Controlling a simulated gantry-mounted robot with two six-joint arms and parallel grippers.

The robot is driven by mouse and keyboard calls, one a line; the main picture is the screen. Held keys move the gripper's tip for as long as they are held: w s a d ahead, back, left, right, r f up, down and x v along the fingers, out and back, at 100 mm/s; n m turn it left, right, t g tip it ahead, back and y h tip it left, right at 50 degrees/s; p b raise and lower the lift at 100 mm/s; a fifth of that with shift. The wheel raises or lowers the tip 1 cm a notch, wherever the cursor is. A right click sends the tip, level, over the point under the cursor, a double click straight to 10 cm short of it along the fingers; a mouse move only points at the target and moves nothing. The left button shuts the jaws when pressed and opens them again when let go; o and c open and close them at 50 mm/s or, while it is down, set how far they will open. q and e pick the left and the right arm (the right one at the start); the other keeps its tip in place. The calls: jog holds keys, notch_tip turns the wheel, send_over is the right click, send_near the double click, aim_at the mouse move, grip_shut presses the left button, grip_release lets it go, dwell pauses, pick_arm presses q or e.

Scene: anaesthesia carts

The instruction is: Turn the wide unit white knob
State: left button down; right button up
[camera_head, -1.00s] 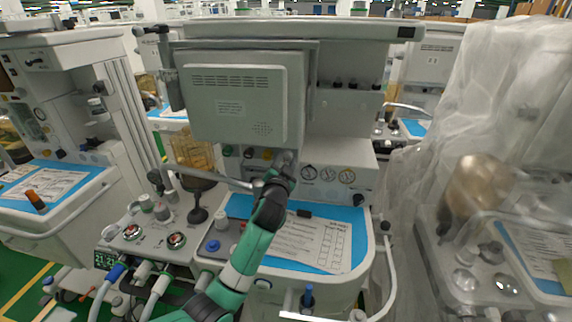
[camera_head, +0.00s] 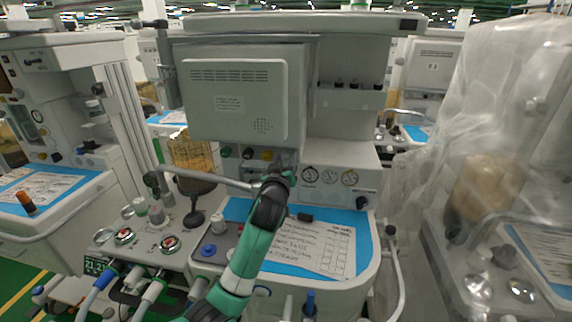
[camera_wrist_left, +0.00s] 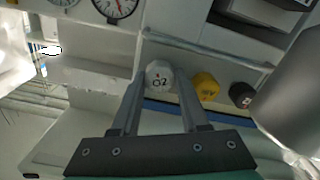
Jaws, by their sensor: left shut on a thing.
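The white knob (camera_wrist_left: 160,76), marked O2, is on the front panel of the wide unit. In the left wrist view it sits between the fingertips of my left gripper (camera_wrist_left: 160,84), which is shut on it. A yellow knob (camera_wrist_left: 206,86) and a black knob (camera_wrist_left: 241,95) are beside it to the right. In the head view my left gripper (camera_head: 282,170) reaches the panel below the grey monitor back (camera_head: 235,100), and it hides the white knob there. My right gripper is not in view.
Round gauges (camera_head: 330,175) sit right of the gripper. A curved rail (camera_head: 215,179) runs close to its left. A blue worktop (camera_head: 345,218) with a paper sheet lies under my arm. Plastic-draped equipment (camera_head: 480,110) stands at the right, another cart (camera_head: 60,100) at the left.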

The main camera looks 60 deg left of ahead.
pick_arm(q)
jog(key=n+b, duration=0.2)
jog(key=n, duration=0.4)
dwell(0.5)
jog(key=shift+c, duration=2)
grip_release()
jog(key=p+v, duration=0.8)
jog(key=v, duration=0.3)
jog(key=shift+s+d, duration=0.25)
